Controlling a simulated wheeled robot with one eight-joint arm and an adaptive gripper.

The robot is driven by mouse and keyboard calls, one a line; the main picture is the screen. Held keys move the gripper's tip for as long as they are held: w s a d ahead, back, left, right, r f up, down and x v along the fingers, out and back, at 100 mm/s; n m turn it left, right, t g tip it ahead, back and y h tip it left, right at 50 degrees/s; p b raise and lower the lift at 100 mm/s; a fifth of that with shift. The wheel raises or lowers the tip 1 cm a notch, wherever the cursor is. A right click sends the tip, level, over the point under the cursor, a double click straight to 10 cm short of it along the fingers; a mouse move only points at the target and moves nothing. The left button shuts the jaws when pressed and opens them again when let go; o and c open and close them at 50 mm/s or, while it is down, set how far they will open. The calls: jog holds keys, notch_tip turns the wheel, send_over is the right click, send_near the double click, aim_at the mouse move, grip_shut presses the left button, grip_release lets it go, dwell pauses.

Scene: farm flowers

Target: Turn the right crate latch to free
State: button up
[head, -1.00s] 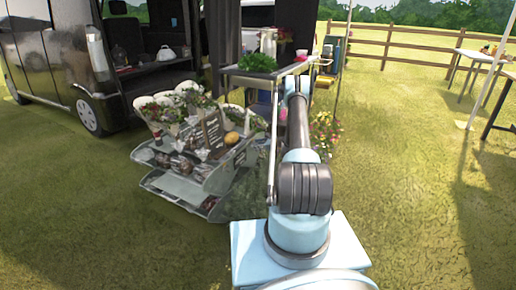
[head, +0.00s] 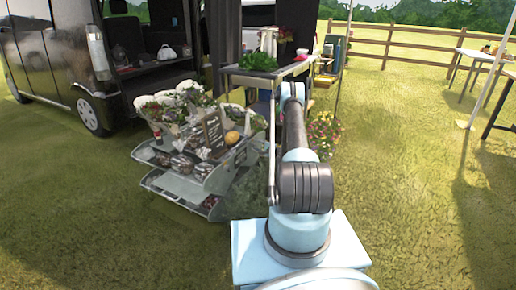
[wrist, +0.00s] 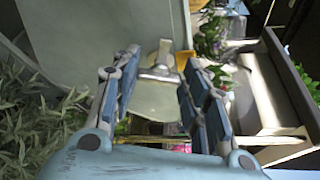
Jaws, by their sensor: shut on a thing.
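In the wrist view, my gripper (wrist: 162,66) has its two blue-padded fingers on either side of a small metal latch (wrist: 158,70) and is shut on it. The latch has a pale upright tab and a wider crosspiece. It sits by a pale grey-green panel (wrist: 100,35), which looks like the crate's side. Which way the latch is turned is hard to tell. In the head view, my arm hides my gripper and the latch.
A tiered stand (head: 185,188) with flowers and a small sign stands left of my arm. A dark-framed cart (head: 255,79) with a green plant is behind. Leafy stems (wrist: 35,125) crowd the left of the wrist view. Open grass (head: 410,190) lies to the right.

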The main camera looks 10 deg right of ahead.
jog(key=shift+s+a+f+n+t, duration=0.15)
jog(key=shift+n+t, duration=0.1)
jog(key=shift+n, duration=0.4)
jog(key=shift+w+a+f+n+t, duration=0.1)
jog(key=shift+n+t, duration=0.15)
jog(key=shift+n, duration=0.4)
jog(key=o, duration=1)
jog(key=shift+f, duration=0.1)
jog(key=shift+o, duration=0.2)
jog(key=shift+d, duration=0.1)
